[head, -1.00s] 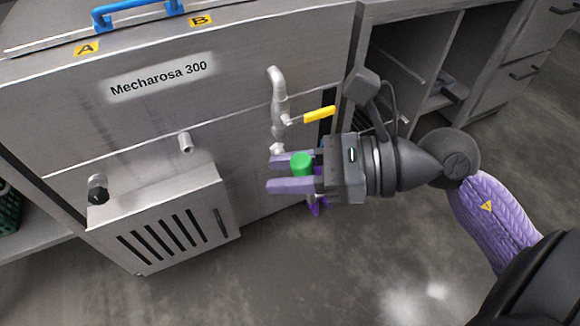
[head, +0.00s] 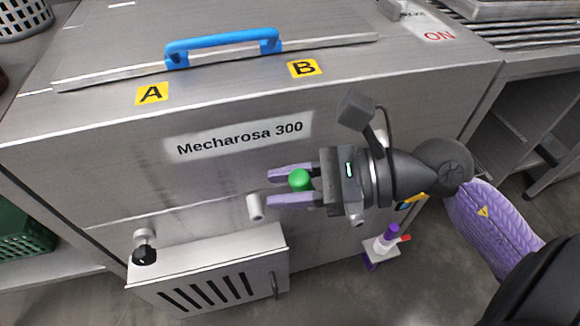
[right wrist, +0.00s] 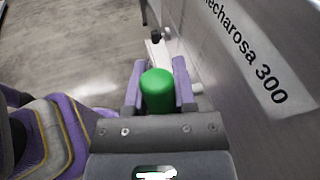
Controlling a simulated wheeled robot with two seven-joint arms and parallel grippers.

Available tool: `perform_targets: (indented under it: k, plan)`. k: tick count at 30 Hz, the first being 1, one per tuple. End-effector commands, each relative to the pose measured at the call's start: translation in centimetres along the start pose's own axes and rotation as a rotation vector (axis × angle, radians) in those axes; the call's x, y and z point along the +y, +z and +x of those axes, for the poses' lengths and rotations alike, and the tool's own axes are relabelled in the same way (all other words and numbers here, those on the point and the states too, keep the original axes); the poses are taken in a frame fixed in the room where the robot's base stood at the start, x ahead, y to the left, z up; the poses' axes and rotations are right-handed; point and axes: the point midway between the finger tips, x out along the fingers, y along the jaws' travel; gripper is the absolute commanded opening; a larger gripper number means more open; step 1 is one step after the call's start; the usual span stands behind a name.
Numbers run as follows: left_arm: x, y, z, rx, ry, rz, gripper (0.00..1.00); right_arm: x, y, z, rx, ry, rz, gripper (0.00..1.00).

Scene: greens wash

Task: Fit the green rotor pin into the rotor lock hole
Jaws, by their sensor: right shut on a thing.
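My right gripper (head: 273,185) is shut on the green rotor pin (head: 300,180), its two lilac fingers pointing left along the machine's front. The pin's rounded green top shows between the fingers. It also shows in the right wrist view (right wrist: 158,92), between the fingers (right wrist: 159,68); its lower part is hidden. A short metal tube (head: 255,207) sticks out of the front panel, just left of and below the fingertips in the head view. I cannot tell for sure whether it is the rotor lock hole. The pin looks apart from it. My left gripper is not in view.
The steel Mecharosa 300 machine (head: 100,195) has a blue lid handle (head: 222,47) on top. A slotted box (head: 270,245) and a black knob (head: 144,254) are on its lower front. A purple-and-white object (head: 385,243) stands low at the right. Open floor lies at lower right.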

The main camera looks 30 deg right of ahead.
Motion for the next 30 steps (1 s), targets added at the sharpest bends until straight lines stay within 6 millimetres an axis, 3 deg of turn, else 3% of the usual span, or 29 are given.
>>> perform_targets:
  k: [11, 21, 25, 30]
  plan:
    - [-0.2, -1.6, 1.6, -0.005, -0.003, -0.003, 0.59, 2.9, -5.8, 2.9, 0.040, 0.123, -0.507, 0.00]
    - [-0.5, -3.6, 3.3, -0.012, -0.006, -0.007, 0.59, 8.1, -12.4, 6.1, -0.101, 0.204, -1.263, 0.00]
    - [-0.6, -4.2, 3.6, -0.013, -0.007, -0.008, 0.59, 9.8, -13.9, 6.8, -0.181, 0.215, -1.433, 0.00]
    - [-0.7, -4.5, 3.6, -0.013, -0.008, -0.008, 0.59, 10.7, -14.4, 7.1, -0.223, 0.219, -1.512, 0.00]
